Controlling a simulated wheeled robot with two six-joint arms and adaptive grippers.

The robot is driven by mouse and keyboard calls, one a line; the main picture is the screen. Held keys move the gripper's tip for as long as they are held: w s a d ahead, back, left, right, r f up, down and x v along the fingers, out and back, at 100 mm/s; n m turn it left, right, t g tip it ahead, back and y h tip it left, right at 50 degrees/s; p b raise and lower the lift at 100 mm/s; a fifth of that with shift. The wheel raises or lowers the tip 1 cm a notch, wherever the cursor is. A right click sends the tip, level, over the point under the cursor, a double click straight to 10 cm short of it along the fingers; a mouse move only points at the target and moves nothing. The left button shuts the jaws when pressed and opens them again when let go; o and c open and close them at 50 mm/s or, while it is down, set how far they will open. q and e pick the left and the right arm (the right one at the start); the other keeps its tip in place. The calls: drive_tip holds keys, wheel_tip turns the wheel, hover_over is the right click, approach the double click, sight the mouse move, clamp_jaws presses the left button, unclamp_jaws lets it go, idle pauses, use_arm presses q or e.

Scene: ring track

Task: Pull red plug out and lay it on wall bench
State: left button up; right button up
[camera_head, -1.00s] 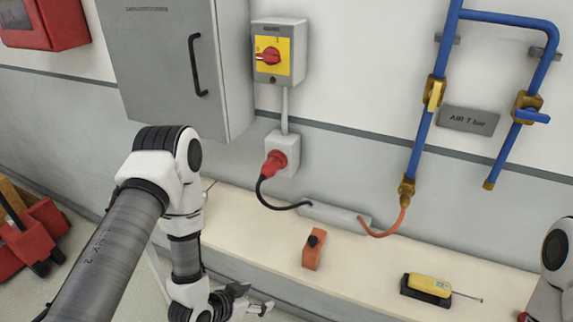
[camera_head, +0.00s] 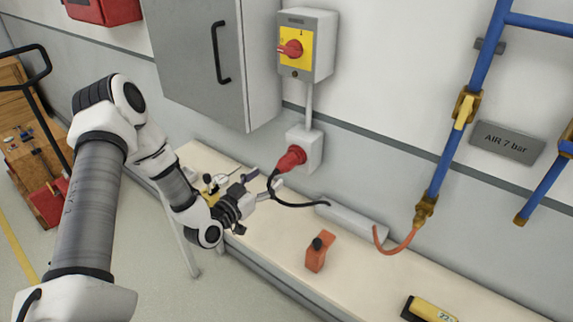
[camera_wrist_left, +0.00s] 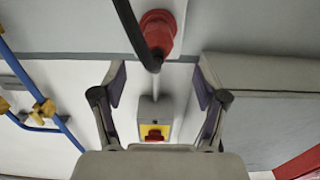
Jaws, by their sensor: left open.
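The red plug (camera_head: 291,158) sits in the grey wall socket box (camera_head: 311,150), with a black cable hanging from it. My left gripper (camera_head: 265,180) is open and empty, just left of and below the plug, its fingers toward the wall. In the left wrist view the plug (camera_wrist_left: 158,32) lies beyond the open fingers (camera_wrist_left: 160,85), near the top centre, with its cable crossing it. The fingers do not appear to touch it. The wall bench (camera_head: 275,245) runs along the wall beneath. My right gripper is out of view.
A rotary switch box (camera_head: 306,45) is above the socket, beside a grey cabinet (camera_head: 200,60). Bare bench lies between gripper and orange block.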

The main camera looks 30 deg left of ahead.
sight(277, 171)
use_arm(q)
drive_tip(key=shift+w+d+f, duration=0.15)
drive_tip(key=shift+w+d, duration=0.15)
drive_tip(key=shift+w, duration=0.25)
drive_tip(key=w+b, duration=0.1)
drive_tip(key=w, duration=0.1)
drive_tip(key=w+b, duration=0.2)
drive_tip(key=w, duration=0.1)
drive_tip(key=w+b, duration=0.1)
drive_tip(key=w, duration=0.1)
drive_tip(key=shift+w+d, duration=0.25)
drive_tip(key=shift+w+b, duration=0.35)
idle(0.3)
clamp_jaws()
drive_tip(key=shift+s+a+p, duration=0.15)
drive_tip(key=shift+s+p, duration=0.45)
drive_tip(key=shift+s, duration=0.9)
drive_tip(key=shift+s+a+p, duration=0.15)
drive_tip(key=shift+s+p, duration=0.45)
drive_tip(key=shift+s, duration=0.9)
